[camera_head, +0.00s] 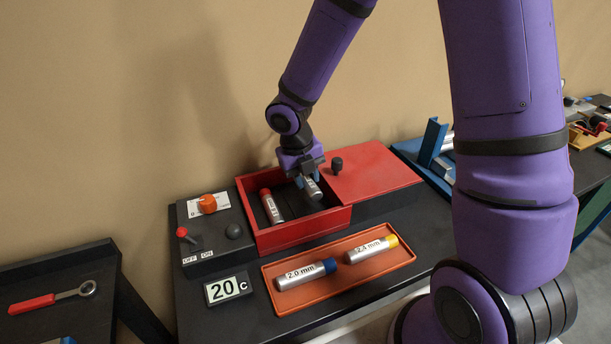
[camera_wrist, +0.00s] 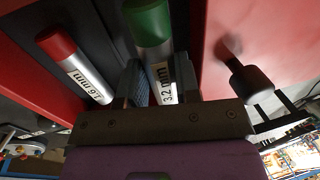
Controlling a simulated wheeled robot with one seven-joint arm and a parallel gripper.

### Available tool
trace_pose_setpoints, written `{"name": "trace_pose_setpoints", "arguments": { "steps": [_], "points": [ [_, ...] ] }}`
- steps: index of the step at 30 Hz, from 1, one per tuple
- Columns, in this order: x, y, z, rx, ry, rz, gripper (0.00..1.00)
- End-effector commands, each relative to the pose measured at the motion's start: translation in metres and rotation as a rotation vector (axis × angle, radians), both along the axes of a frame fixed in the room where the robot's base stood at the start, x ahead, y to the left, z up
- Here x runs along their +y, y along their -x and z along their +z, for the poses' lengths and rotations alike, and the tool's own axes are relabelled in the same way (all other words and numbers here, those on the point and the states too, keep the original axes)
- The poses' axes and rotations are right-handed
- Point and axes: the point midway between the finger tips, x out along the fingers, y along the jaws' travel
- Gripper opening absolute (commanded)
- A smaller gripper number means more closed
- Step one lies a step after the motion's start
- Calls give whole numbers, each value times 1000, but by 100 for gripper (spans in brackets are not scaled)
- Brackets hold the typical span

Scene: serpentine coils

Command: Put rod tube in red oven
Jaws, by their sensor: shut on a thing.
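My gripper (camera_head: 303,175) is shut on a silver tube with a green cap (camera_wrist: 148,22), labelled 3.2 mm in the wrist view. The held tube (camera_head: 313,188) is at the right part of the open red oven (camera_head: 296,236), within its opening in the head view. I cannot tell whether it touches the oven floor. A silver tube with a red cap (camera_head: 271,207) lies inside the oven at left; it also shows in the wrist view (camera_wrist: 84,76). The oven's red lid (camera_head: 375,175) with a black knob (camera_head: 337,165) is slid to the right.
An orange tray (camera_head: 375,276) in front holds a blue-capped tube (camera_head: 306,274) and a yellow-capped tube (camera_head: 371,250). A control box (camera_head: 213,232) with an orange knob and red lever stands left of the oven. A 20 C display (camera_head: 228,290) stands in front of it.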

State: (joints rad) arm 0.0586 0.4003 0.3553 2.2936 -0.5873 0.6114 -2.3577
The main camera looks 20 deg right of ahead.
Motion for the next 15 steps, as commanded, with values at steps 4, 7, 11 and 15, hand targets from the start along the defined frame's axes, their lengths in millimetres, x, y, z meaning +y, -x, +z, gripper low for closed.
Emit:
{"name": "trace_pose_setpoints", "arguments": {
  "steps": [4, 7, 11, 15],
  "points": [
    [0, 0, -1, 0, 0, 0, 0],
    [0, 0, -3, 0, 0, 1, 0],
    [0, 0, -6, 0, 0, 1, 0],
    [1, 0, -10, -1, 0, 1, 0]
  ]
}}
